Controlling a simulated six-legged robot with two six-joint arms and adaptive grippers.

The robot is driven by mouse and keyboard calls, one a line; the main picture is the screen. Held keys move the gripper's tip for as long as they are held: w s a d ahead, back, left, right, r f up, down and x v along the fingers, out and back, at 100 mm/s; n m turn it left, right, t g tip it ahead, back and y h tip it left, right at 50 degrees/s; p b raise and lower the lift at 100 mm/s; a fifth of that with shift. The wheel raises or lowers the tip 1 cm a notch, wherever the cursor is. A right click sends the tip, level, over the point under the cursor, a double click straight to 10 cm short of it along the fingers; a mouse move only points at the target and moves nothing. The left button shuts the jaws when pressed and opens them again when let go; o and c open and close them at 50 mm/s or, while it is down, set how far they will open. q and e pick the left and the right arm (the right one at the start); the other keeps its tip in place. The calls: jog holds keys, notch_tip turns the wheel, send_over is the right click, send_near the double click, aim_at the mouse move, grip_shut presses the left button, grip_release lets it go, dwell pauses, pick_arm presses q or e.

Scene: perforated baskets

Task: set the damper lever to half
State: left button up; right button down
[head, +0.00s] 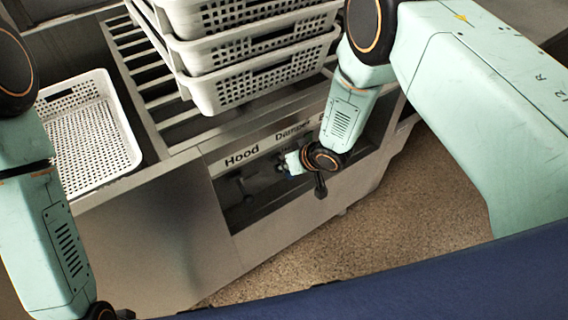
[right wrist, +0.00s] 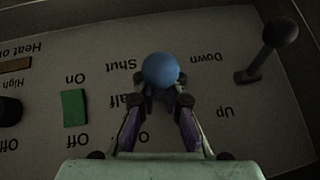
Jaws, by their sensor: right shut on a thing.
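The damper lever's round blue knob (right wrist: 160,70) shows in the right wrist view, where the panel lettering is upside down. My right gripper (right wrist: 160,95) is shut on it, with one finger on each side. The knob appears level with the word "Shut"; "Half" is partly hidden beside the left finger. The lever's stem is hidden, so I cannot tell its exact setting. In the head view my right gripper (head: 284,166) reaches into the recess under the "Damper" label (head: 293,132). My left arm is at the left edge; its gripper is out of view.
A black-knobbed lever (right wrist: 280,33) marked "Up" and "Down" stands to the right in the wrist view. A green switch (right wrist: 74,107) and a dark knob (right wrist: 9,111) are to the left.

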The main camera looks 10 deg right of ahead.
jog(key=shift+s+f, duration=0.25)
jog(key=shift+s, duration=0.1)
jog(key=c, duration=1.6)
grip_release()
jog(key=shift+c, duration=0.2)
jog(key=shift+o, duration=1.2)
jog(key=shift+w+r, duration=0.2)
jog(key=v, duration=1.2)
jog(key=shift+d, duration=0.1)
